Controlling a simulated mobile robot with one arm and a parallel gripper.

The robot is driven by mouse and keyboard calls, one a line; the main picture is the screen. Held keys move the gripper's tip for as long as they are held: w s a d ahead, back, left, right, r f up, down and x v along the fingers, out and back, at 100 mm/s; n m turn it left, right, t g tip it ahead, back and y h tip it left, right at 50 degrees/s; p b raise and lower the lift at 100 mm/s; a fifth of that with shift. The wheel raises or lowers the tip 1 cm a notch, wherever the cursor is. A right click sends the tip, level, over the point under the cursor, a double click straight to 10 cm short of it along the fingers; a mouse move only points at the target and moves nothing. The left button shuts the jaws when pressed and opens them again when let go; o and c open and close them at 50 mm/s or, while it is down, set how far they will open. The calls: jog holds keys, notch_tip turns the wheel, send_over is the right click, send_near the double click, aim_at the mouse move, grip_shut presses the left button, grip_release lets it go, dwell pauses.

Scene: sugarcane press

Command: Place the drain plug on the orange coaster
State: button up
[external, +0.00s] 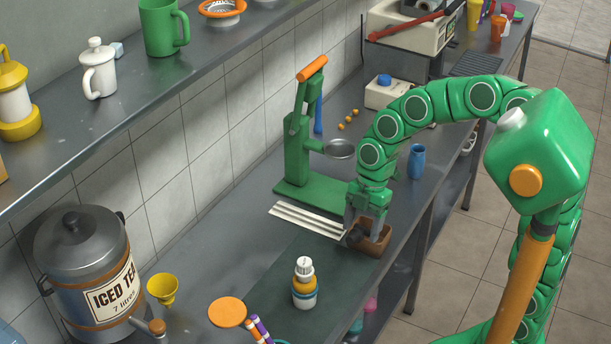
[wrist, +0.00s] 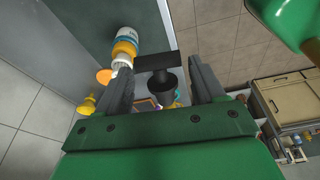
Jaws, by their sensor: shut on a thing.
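My gripper (external: 362,226) is low over the right side of the counter, by a small brown box (external: 376,244). In the wrist view a black drain plug (wrist: 168,93) with a dark bar-like part lies between the two fingers, and my gripper is shut on it. In the external view only a dark bit of the plug (external: 353,236) shows at the fingers. The orange coaster (external: 227,312) lies flat and bare at the front of the counter, left of my gripper. It also shows in the wrist view (wrist: 104,76), partly hidden by a finger.
A white-capped bottle (external: 304,284) stands on the dark mat (external: 335,275), between my gripper and the coaster. A yellow funnel (external: 163,289), the iced tea urn (external: 88,270) and a purple striped stick (external: 261,328) are near the coaster. The green press (external: 303,180) stands behind.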

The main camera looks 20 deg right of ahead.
jog(key=shift+s+a+m, duration=0.25)
jog(key=shift+a+m, duration=0.15)
jog(key=shift+a, duration=0.2)
jog(key=s+a+m+t+h, duration=0.15)
jog(key=a+m+h, duration=0.25)
jog(key=a+m, duration=0.6)
jog(key=m+g+y, duration=0.6)
jog(key=m+y, duration=1.2)
jog(key=m, duration=1)
send_over(234, 307)
notch_tip(234, 307, down, 10)
jog(key=shift+f, duration=5.45)
